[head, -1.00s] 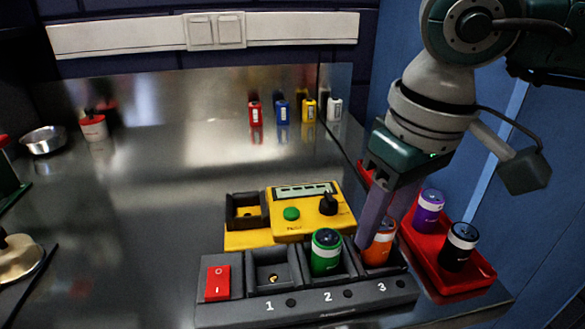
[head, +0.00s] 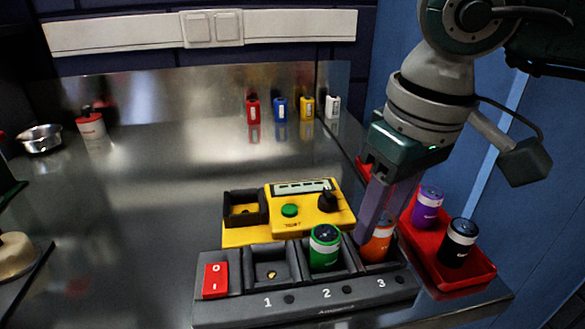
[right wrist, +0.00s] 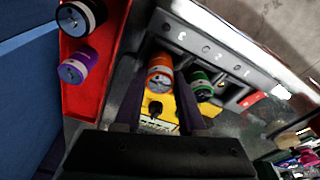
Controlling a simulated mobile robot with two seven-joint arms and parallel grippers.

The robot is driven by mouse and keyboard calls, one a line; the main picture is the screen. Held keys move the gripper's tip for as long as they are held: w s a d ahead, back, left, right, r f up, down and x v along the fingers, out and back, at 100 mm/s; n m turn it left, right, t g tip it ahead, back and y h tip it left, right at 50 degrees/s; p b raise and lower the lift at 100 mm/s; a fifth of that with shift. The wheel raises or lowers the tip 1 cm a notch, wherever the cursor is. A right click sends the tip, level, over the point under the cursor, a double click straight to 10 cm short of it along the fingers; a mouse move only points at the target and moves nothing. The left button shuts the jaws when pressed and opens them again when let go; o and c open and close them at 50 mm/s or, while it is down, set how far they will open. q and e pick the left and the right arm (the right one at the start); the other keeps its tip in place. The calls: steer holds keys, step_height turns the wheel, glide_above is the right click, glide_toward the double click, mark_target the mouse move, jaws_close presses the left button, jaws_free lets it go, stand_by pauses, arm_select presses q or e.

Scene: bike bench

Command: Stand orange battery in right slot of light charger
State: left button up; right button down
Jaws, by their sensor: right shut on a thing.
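The charger (head: 300,311) is a dark grey block with three slots numbered 1 to 3 and a red switch at its left end. The orange battery (head: 375,246) stands upright in the right slot, number 3; its top is partly hidden by my fingers. My right gripper (head: 377,228) is above that slot, shut on the orange battery. The right wrist view shows the orange battery (right wrist: 160,76) between the two fingers. A green battery (head: 324,248) stands in the middle slot. The left slot (head: 272,273) is empty. My left gripper is not in view.
A yellow tester (head: 290,230) sits just behind the charger. A red tray (head: 470,280) at right holds a purple battery (head: 427,207) and a black battery (head: 459,242). Several small coloured items stand at the back wall. The table's left middle is clear.

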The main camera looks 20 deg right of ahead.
mark_target(392, 226)
stand_by(0.5)
steer(key=shift+f+b, duration=0.6)
steer(key=shift+b, duration=0.35)
steer(key=c, duration=0.8)
jaws_free()
steer(key=shift+o, duration=0.2)
steer(key=shift+s+r+p, duration=0.15)
steer(key=shift+r+p, duration=0.5)
steer(key=shift+r, duration=0.2)
steer(key=shift+s+r+p, duration=0.1)
steer(key=shift+r+p, duration=0.5)
steer(key=shift+r, duration=0.2)
steer(key=shift+s+d+r+p, duration=0.1)
steer(key=shift+s+r+p, duration=0.1)
steer(key=shift+r+p, duration=0.85)
steer(key=shift+s+a+r+p, duration=0.15)
steer(key=shift+r+p, duration=0.45)
steer(key=shift+r, duration=0.9)
steer(key=shift+s+d+r+p, duration=0.2)
steer(key=shift+r+p, duration=0.65)
steer(key=shift+r, duration=0.4)
steer(key=shift+s, duration=0.1)
